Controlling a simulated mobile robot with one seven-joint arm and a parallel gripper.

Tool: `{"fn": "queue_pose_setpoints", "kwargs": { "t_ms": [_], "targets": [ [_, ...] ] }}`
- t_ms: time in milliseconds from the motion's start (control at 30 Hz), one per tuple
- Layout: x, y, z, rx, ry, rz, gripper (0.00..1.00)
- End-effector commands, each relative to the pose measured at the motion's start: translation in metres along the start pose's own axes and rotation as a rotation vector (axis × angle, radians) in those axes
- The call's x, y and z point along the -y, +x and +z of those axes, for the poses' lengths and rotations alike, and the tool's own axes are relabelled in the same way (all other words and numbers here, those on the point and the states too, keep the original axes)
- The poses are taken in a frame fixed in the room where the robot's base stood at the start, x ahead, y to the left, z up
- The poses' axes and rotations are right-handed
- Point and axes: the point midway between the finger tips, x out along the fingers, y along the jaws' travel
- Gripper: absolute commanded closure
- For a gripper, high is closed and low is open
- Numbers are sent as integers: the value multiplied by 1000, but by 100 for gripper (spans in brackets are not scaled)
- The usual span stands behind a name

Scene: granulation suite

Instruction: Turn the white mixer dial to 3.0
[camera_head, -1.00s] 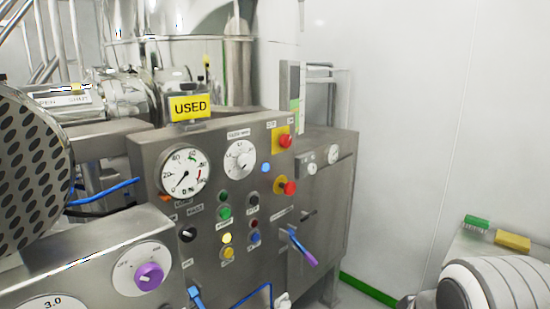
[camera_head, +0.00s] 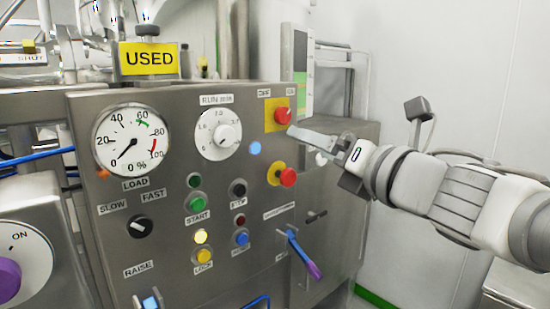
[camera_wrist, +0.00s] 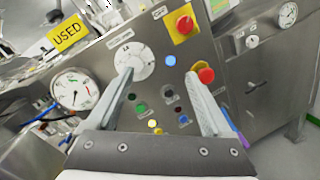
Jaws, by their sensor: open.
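The white dial (camera_head: 210,148), labelled "RUN min", is on the upper middle of the steel panel. Its small white knob (camera_head: 226,135) sits in the centre, and I cannot clearly read its setting. The dial also shows in the wrist view (camera_wrist: 145,62), just beyond the left fingertip. My gripper (camera_head: 292,131) is in from the right in the head view, its fingertips right of the dial beside the red buttons. In the wrist view my gripper (camera_wrist: 159,74) has its two fingers wide apart with nothing between them. The fingers appear apart from the dial.
Two red buttons on yellow plates (camera_head: 283,116) (camera_head: 287,177) are close to my gripper. A load gauge (camera_head: 131,140) is left of the dial. Coloured push-buttons and a blue-purple lever (camera_head: 303,255) are below. A yellow USED sign (camera_head: 149,59) stands on top.

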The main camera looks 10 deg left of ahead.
Motion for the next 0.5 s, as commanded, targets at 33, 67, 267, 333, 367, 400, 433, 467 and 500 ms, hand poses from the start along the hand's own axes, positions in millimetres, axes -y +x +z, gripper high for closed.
{"fn": "queue_pose_setpoints", "kwargs": {
  "t_ms": [33, 67, 267, 333, 367, 400, 433, 467, 500],
  "targets": [
    [-6, 4, -14, -32, -86, 54, 16],
    [-11, 5, -19, -48, -134, 84, 16],
    [-27, 10, -36, -98, -294, 185, 16],
    [-29, 15, -38, -101, -304, 191, 16],
    [-30, 18, -38, -102, -305, 192, 16],
    [-31, 23, -39, -102, -303, 192, 16],
    [-32, 28, -39, -102, -302, 192, 16],
    [-32, 33, -40, -102, -301, 191, 16],
    [-33, 40, -42, -102, -300, 190, 16]
  ]
}}
